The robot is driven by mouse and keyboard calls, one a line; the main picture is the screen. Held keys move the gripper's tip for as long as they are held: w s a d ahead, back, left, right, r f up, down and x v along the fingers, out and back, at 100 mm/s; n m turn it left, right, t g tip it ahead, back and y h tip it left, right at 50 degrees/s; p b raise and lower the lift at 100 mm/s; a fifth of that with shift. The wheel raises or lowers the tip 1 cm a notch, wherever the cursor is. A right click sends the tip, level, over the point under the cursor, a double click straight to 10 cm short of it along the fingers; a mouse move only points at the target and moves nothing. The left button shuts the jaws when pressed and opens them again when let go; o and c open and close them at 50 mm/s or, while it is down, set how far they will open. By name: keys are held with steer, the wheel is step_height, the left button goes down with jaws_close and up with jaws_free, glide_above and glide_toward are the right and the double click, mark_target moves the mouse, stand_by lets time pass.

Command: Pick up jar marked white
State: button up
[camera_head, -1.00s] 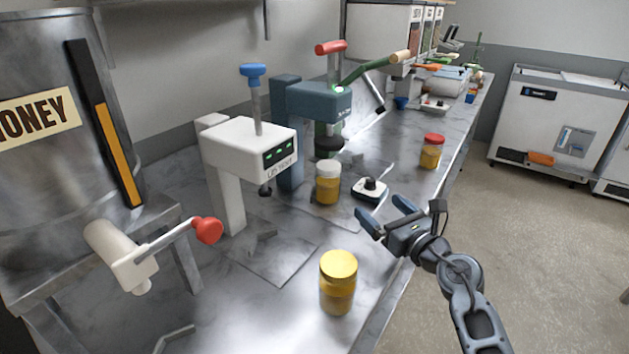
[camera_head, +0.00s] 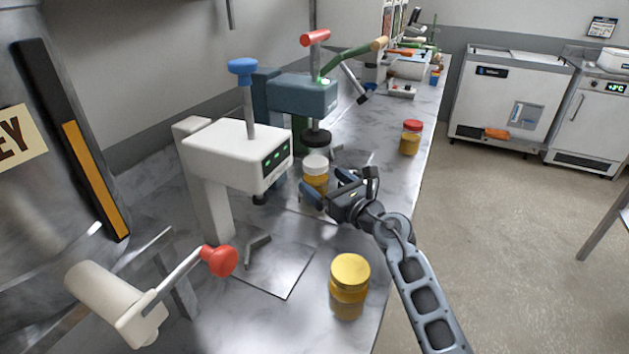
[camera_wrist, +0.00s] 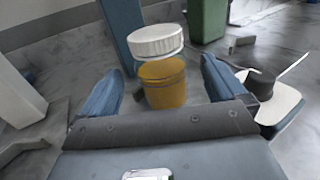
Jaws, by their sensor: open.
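The jar with the white lid (camera_head: 315,173) stands upright on the metal counter, in front of the dark blue press. It has amber contents and is partly covered by my gripper in the head view. In the wrist view its white lid and amber body (camera_wrist: 163,83) show between and just beyond my fingers. My gripper (camera_head: 327,187) is open, its two blue fingers apart on either side of the jar's line; it also shows in the wrist view (camera_wrist: 162,88). I cannot tell whether a finger touches the jar.
A yellow-lidded jar (camera_head: 349,286) stands near the counter's front edge, and a red-lidded jar (camera_head: 411,138) stands farther back. A white press (camera_head: 236,155) and a blue press (camera_head: 300,97) stand at left. A white device with a black knob (camera_wrist: 275,98) is right of the gripper.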

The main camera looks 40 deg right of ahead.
mark_target(324, 180)
steer(key=shift+w+d, duration=0.15)
steer(key=shift+w, duration=0.6)
steer(key=shift+w+d, duration=0.1)
steer(key=shift+w, duration=0.65)
steer(key=c, duration=1.4)
steer(key=shift+r, duration=0.1)
steer(key=shift+c, duration=0.9)
steer(key=shift+r, duration=0.1)
